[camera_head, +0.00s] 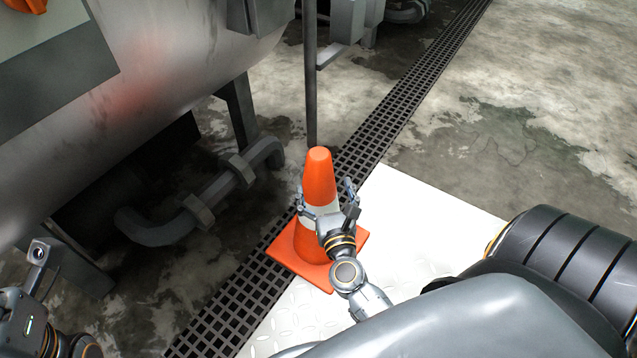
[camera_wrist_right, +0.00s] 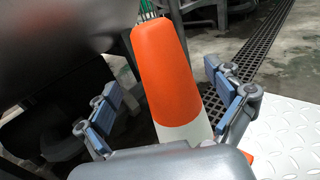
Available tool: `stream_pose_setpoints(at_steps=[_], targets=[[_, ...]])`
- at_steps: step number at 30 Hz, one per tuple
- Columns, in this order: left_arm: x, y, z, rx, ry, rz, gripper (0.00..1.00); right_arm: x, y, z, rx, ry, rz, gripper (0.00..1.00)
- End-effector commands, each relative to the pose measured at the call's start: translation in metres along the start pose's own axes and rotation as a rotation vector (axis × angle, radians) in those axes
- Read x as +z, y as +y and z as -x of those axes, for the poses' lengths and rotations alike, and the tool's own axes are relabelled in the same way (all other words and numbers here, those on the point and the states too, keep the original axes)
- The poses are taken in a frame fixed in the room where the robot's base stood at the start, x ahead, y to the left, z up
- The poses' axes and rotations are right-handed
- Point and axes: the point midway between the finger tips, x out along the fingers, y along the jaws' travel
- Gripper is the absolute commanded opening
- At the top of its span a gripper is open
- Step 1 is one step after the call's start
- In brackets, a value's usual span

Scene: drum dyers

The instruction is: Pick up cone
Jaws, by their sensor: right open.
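The orange cone (camera_head: 319,180) with a white band stands upright on its square base, partly on the floor grate and partly on the white plate. My right gripper (camera_head: 325,200) is open, with a finger on either side of the cone near the white band. In the right wrist view the cone (camera_wrist_right: 166,80) rises between the two open fingers of the right gripper (camera_wrist_right: 172,112), with gaps visible on both sides. The gripper hides part of the band and base. My left gripper (camera_head: 38,262) shows only partly at the lower left edge, away from the cone.
A large metal drum (camera_head: 150,60) with pipes (camera_head: 205,200) below it stands to the left of the cone. A thin dark post (camera_head: 310,80) rises just behind the cone. The floor grate (camera_head: 400,105) runs diagonally. The white plate (camera_head: 430,215) is bare to the right.

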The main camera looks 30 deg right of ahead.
Motion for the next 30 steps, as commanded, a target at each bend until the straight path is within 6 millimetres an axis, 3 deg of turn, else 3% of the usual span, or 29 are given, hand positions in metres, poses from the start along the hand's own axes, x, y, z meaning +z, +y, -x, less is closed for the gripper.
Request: stream_pose_setpoints(at_steps=[7, 15, 25, 30], targets=[[0.001, 0.000, 0.001, 0.001, 0.002, 0.000, 0.40, -0.002, 0.000, -0.020, 0.000, -0.001, -0.001, 0.93], [0.001, 0.001, -0.003, 0.011, 0.021, -0.003, 0.40, -0.004, 0.000, -0.058, 0.000, -0.001, -0.001, 0.93], [0.000, 0.001, -0.004, 0.010, 0.022, -0.003, 0.40, -0.005, 0.000, -0.065, 0.001, 0.000, 0.002, 0.93], [0.000, 0.001, -0.004, 0.009, 0.021, -0.002, 0.40, -0.005, 0.000, -0.065, 0.001, 0.000, 0.002, 0.58]])
